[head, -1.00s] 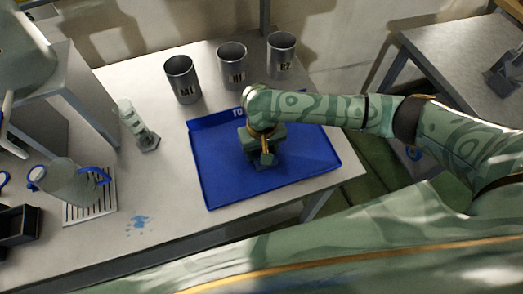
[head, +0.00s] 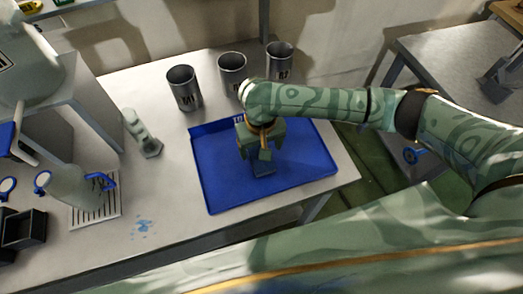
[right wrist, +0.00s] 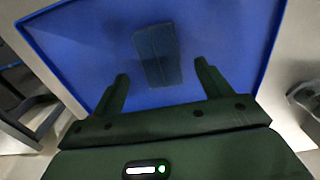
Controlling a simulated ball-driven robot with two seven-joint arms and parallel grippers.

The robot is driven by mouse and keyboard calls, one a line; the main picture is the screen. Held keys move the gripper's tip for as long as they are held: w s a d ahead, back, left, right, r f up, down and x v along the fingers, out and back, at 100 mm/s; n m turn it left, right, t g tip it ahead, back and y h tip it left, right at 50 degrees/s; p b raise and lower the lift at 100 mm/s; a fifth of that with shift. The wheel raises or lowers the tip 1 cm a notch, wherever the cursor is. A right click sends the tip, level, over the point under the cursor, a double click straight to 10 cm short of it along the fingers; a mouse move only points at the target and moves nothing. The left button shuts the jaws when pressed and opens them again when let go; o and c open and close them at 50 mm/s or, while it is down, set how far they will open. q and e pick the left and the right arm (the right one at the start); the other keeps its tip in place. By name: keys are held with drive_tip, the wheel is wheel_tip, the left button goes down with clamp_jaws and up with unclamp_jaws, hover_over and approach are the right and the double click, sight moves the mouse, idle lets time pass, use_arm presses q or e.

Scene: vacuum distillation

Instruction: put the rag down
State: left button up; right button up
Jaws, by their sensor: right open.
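The rag (right wrist: 157,55) is a small, dark blue-grey folded piece lying flat on the floor of the blue tray (right wrist: 75,40). In the head view the tray (head: 222,190) sits on the right part of the bench, and the rag (head: 263,170) shows just below my right gripper (head: 262,154). In the right wrist view my right gripper (right wrist: 161,72) is open, with its fingers apart and nothing between them. The rag lies just beyond the fingertips, clear of both.
Several metal beakers, including one (head: 184,88) at left, stand behind the tray. A pale green cylinder on a foot (head: 140,132) stands left of it. Blue spots (head: 142,227) mark the bench front.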

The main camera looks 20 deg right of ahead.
wheel_tip(320, 180, up, 7)
drive_tip(key=p, duration=0.2)
drive_tip(key=shift+s+f, duration=0.1)
drive_tip(key=shift+s, duration=0.05)
idle(0.4)
